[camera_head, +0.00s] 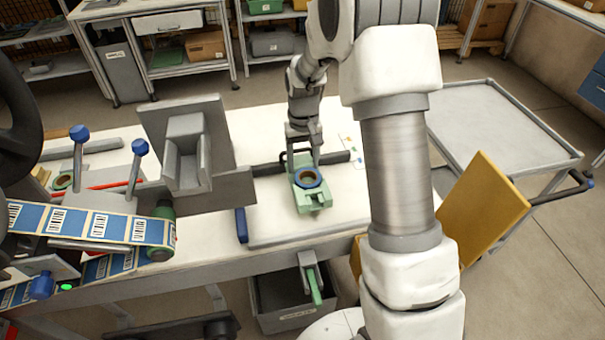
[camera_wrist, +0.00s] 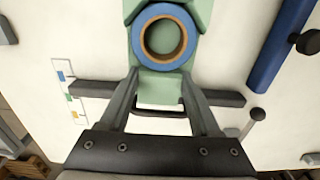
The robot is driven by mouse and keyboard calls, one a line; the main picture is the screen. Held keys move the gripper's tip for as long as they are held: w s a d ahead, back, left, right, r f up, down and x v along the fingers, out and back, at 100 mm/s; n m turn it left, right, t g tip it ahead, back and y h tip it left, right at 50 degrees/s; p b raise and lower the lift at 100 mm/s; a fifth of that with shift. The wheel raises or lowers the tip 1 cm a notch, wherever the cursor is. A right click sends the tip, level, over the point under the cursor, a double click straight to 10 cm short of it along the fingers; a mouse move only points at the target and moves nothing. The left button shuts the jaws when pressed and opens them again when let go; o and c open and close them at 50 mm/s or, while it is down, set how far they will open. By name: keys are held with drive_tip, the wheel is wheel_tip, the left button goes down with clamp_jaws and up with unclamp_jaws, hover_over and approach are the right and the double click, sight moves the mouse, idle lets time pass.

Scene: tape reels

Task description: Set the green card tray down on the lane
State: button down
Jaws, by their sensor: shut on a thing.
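The green card tray (camera_head: 314,201) is at the middle of the white bench in the head view, with a blue reel (camera_head: 308,178) on it. My gripper (camera_head: 302,158) reaches down at the tray's far end. In the wrist view, my fingers (camera_wrist: 161,76) are shut on the near end of the green tray (camera_wrist: 160,92); the blue reel (camera_wrist: 136,40) lies flat just beyond the fingertips. The pale lane surface (camera_head: 275,208) spreads around and in front of the tray. Whether the tray touches it or hangs just above, I cannot tell.
A dark rail (camera_head: 268,169) runs behind the tray, and a blue bar (camera_head: 241,225) lies to its left. A grey bracket machine (camera_head: 188,160) and a blue label strip (camera_head: 100,224) stand left. A yellow panel (camera_head: 482,210) and an empty cart (camera_head: 500,122) are right.

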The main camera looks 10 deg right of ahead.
drive_tip(key=shift+a+f+b, duration=0.1)
drive_tip(key=shift+f+b, duration=0.25)
drive_tip(key=shift+f, duration=1.7)
drive_tip(key=shift+f, duration=0.2)
drive_tip(key=shift+c, duration=0.5)
unclamp_jaws()
drive_tip(key=shift+r, duration=0.1)
